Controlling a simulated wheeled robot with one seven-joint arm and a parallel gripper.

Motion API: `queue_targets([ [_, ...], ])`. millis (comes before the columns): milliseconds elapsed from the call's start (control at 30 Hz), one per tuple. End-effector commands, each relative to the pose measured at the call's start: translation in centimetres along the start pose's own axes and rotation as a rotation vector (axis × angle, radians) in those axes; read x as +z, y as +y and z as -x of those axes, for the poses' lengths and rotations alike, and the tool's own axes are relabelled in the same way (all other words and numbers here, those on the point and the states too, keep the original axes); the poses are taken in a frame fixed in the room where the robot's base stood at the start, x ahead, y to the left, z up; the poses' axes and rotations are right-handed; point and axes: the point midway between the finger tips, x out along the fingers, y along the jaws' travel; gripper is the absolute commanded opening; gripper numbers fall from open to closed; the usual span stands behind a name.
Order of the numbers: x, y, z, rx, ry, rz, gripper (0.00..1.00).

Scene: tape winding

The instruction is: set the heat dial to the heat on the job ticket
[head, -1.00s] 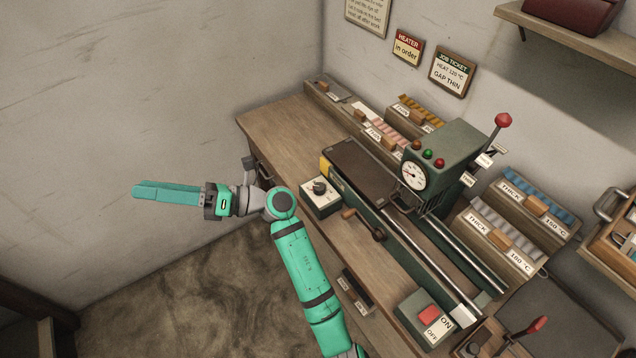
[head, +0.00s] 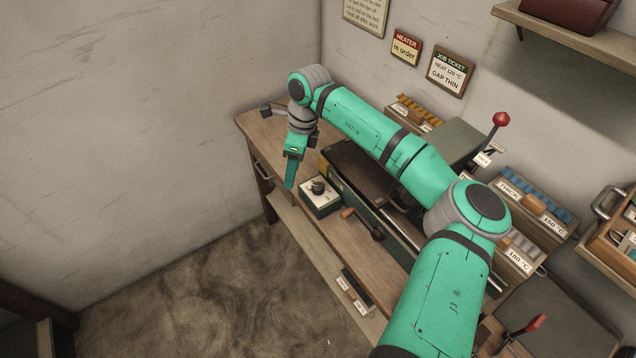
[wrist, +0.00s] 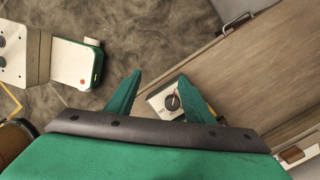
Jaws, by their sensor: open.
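The heat dial is a dark knob (head: 318,187) on a small box with a pale top (head: 326,200) at the bench's front left. In the wrist view the dial (wrist: 172,102) shows between my fingers, farther off. My gripper (head: 290,186) hangs pointing down just left of the dial, apart from it; in the wrist view my gripper (wrist: 160,88) is open and empty. The dial's marks are too small to read. The job ticket (head: 451,73) on the wall reads HEAT 120 °C, GAP THIN.
My arm covers the gauge and much of the machine. A crank handle (head: 362,222) stands right of the dial box. A heater sign (head: 405,47) reads "in order". The bench's left end (head: 262,130) is mostly clear. Tape racks (head: 530,207) stand at the right.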

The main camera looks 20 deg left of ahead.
Motion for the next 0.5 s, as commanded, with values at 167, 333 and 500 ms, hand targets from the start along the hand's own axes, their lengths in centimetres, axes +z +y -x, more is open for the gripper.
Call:
queue_targets([
  [167, -4.5, -2.5, 3.1, -0.068, 0.149, -0.021, 0.48],
  [333, -5.9, -3.1, 3.4, -0.083, 0.191, -0.029, 0.48],
  [500, -6.3, -3.2, 1.3, -0.081, 0.188, -0.03, 0.48],
])
